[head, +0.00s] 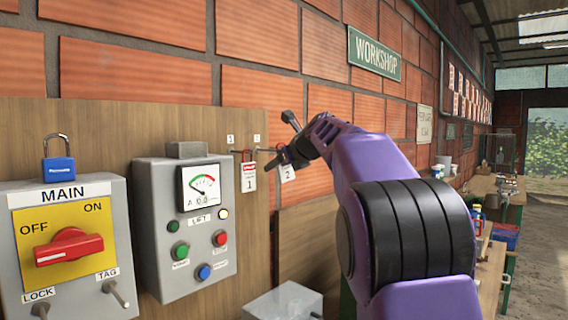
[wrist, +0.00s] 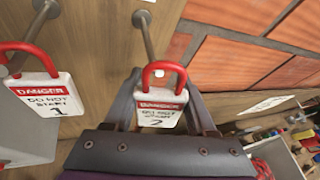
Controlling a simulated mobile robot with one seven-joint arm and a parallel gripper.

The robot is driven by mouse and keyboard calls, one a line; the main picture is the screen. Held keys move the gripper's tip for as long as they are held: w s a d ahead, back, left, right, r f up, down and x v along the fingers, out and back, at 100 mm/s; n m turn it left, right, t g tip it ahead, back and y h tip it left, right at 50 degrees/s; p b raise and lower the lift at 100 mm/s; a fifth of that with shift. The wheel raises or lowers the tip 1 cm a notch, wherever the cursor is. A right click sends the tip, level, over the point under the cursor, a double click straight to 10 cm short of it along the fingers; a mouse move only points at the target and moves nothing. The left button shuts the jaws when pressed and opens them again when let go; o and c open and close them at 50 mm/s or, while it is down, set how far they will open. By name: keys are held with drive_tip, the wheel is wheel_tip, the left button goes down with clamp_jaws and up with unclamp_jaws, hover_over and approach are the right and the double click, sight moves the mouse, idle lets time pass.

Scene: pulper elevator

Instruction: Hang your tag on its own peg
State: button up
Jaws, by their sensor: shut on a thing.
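My gripper (wrist: 162,92) is shut on a white tag marked DANGER, DO NOT START and 2 (wrist: 160,112), which has a red loop on top. A metal peg (wrist: 148,38) reaches from the wooden board to this loop. Its tip shows inside the loop's opening; I cannot tell whether the loop is around it. Tag 1 (wrist: 47,93) hangs by its red loop at another peg (wrist: 42,20) on the left. In the head view, tag 1 (head: 249,178) is left of tag 2 (head: 288,173), and my gripper (head: 280,161) is at the board's right edge.
The grey lift control box (head: 186,230) with a gauge and buttons is left of the tags. Further left is the MAIN switch box (head: 60,270) with a blue padlock (head: 58,170) on top. Workbenches line the wall at right.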

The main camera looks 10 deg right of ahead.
drive_tip(key=shift+w+a+f, duration=0.25)
drive_tip(key=shift+w+a, duration=0.1)
drive_tip(key=shift+w, duration=0.15)
drive_tip(key=shift+w+a+f, duration=0.25)
drive_tip(key=shift+w+a, duration=0.1)
drive_tip(key=shift+w, duration=0.1)
drive_tip(key=o, duration=1.4)
